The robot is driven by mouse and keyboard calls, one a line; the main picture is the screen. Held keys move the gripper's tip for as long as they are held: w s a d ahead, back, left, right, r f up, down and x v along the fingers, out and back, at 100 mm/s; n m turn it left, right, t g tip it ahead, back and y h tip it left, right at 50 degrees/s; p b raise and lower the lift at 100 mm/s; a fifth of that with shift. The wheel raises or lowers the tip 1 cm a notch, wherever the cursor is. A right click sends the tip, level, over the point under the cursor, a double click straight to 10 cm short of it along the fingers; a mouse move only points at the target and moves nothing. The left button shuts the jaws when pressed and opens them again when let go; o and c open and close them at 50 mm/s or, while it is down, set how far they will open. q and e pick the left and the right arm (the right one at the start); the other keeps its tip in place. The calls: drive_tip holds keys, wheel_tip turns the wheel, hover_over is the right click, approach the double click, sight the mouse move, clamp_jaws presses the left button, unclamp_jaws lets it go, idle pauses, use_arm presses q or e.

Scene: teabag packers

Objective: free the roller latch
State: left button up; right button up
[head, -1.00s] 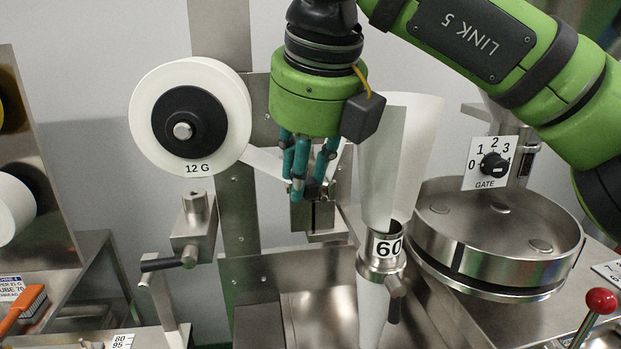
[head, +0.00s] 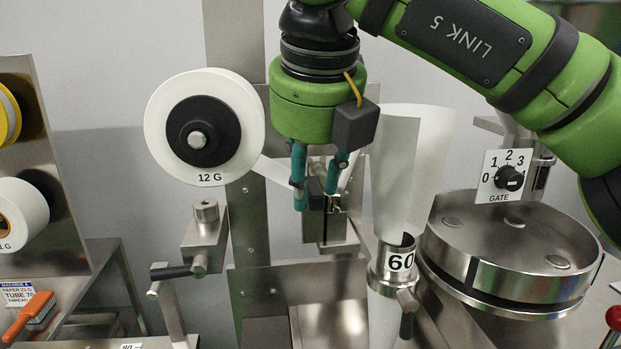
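The roller latch appears to be the small metal assembly with a dark lever (head: 315,193), on a steel block (head: 331,230) below the paper strip in the head view. My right gripper (head: 317,195) comes down from above, its two teal fingers spread apart. One finger is left of the dark lever and the other is right of it, toward the back. I cannot tell whether either finger touches it. The fingers and the black box on the gripper hide part of the latch and strip. My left gripper is not in view.
A paper roll (head: 229,127) marked 12 G hangs at left. A crank (head: 200,245) sits lower left.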

drive_tip(key=shift+f, duration=0.1)
drive_tip(key=v, duration=1.2)
